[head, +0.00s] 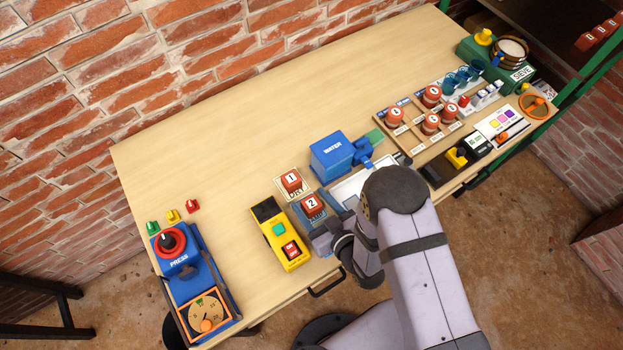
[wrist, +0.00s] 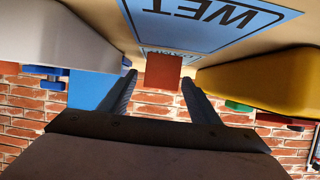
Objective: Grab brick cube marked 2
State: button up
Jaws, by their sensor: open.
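The brick cube marked 2 (head: 312,205) is a small red-brown block with a white label. It sits on a blue pad (head: 297,214), with the cube marked 1 (head: 291,181) just behind it on a pale pad. My gripper (head: 322,238) is low at the front side of cube 2, partly hidden by my wrist. In the wrist view the view is upside down; the open fingers (wrist: 158,82) point at a plain red-brown face of the cube (wrist: 163,70), which lies ahead between the fingertips. I cannot tell whether the tips are beside it. The blue mat reads WET (wrist: 215,12).
A yellow switch box (head: 275,236) stands close left of the gripper. A pale tray (head: 352,190) and the blue WATER box (head: 335,156) are on the right. The blue PRESS unit (head: 190,275) is at far left. The table's back left (head: 210,140) is clear.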

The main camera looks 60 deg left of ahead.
aim_at(311, 203)
jog(key=shift+a, duration=0.15)
jog(key=c, duration=1.2)
jog(key=shift+r, duration=0.1)
jog(key=shift+r+b, duration=1)
jog(key=shift+r, duration=3.85)
